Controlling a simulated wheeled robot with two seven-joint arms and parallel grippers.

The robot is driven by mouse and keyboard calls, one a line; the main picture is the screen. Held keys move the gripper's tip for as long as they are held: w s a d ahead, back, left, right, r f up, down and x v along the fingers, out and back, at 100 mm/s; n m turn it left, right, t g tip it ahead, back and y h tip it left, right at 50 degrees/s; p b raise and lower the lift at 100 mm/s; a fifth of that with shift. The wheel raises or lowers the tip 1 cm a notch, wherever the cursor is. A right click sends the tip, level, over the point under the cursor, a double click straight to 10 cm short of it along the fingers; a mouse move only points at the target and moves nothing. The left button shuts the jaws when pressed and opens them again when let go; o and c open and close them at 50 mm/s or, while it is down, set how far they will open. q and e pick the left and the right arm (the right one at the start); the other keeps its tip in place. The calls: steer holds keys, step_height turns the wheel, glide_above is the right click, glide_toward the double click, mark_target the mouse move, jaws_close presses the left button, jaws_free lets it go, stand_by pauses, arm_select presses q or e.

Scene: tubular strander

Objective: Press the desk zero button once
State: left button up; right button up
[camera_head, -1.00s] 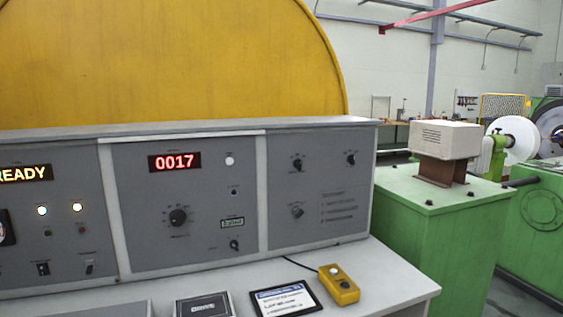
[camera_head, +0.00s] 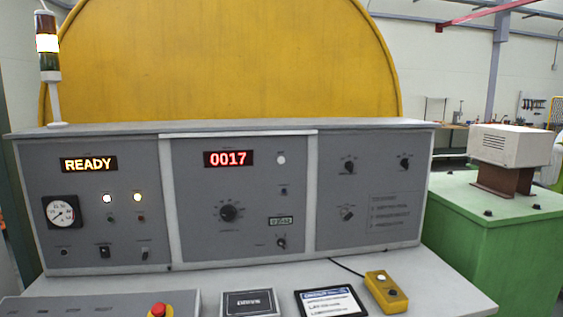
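The grey control desk (camera_head: 110,210) fills the lower half of the head view. Its middle panel has a red counter display (camera_head: 229,158) reading 0017. A round white button (camera_head: 281,160) sits just right of the display, with a small dark control (camera_head: 283,191) below it. A black rotary knob (camera_head: 229,212) is lower on the same panel. The labels are too small to read, so I cannot tell which control is the zero button. Neither of my grippers is in view.
The left panel has a READY display (camera_head: 89,164) and a gauge (camera_head: 62,212). On the desk top are a red stop button (camera_head: 158,310), a tablet (camera_head: 331,302) and a yellow button box (camera_head: 386,292). A green machine (camera_head: 500,235) stands at right.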

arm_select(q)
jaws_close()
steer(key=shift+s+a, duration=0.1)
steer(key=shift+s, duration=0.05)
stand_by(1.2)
